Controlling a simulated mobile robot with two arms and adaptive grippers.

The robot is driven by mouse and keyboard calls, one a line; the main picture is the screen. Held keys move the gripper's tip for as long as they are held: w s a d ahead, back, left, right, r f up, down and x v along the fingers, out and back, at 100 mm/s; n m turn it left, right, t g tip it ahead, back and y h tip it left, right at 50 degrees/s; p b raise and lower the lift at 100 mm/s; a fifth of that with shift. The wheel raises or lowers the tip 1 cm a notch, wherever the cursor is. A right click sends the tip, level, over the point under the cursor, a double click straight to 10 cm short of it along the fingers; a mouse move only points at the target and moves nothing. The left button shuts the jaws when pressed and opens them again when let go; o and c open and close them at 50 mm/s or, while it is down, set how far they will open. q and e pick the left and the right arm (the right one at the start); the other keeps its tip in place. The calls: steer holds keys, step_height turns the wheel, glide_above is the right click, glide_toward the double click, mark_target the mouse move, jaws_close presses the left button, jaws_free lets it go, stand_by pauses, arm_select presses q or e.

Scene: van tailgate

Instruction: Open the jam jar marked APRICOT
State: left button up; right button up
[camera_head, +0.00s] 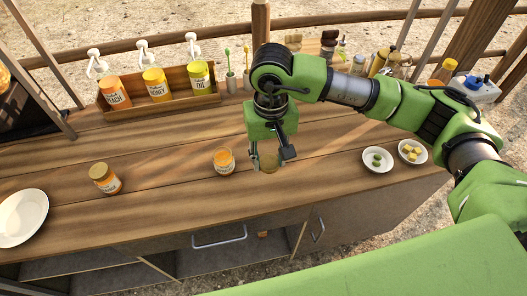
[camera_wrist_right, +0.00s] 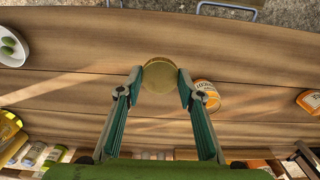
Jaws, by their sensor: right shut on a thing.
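My right gripper (camera_head: 267,160) is shut on a round gold lid (camera_wrist_right: 160,75), held above the counter between the fingertips; it also shows in the head view (camera_head: 269,162). An orange jam jar (camera_head: 223,162) with a white label stands upright on the counter, just left of the gripper and apart from it. Its top looks orange and without a gold lid. It also shows in the wrist view (camera_wrist_right: 207,95), right of the lid. A second jar (camera_head: 105,178) with a gold lid stands further left. My left gripper is out of view.
A wooden rack (camera_head: 165,98) with several pump bottles stands at the back left. A white plate (camera_head: 21,217) lies at the left edge. Two small bowls, one of green items (camera_head: 377,160) and one of yellow cubes (camera_head: 412,152), stand right. The counter (camera_head: 165,205) between the jars is clear.

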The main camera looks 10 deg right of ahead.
steer(key=w+f, duration=0.2)
steer(key=w+d+f+p, duration=0.1)
steer(key=w+f, duration=0.1)
steer(key=w+f+p, duration=0.1)
steer(key=w+f, duration=0.1)
steer(key=shift+w+d, duration=0.25)
steer(key=shift+w, duration=0.15)
steer(key=shift+w+d+f+p, duration=0.15)
steer(key=shift+w+f+p, duration=0.4)
steer(key=shift+f, duration=0.25)
step_height(320, 180, down, 2)
steer(key=shift+f+p, duration=0.1)
steer(key=shift+p, duration=0.8)
steer(key=shift+f, duration=0.35)
steer(key=shift+f, duration=0.15)
steer(key=o, duration=1.2)
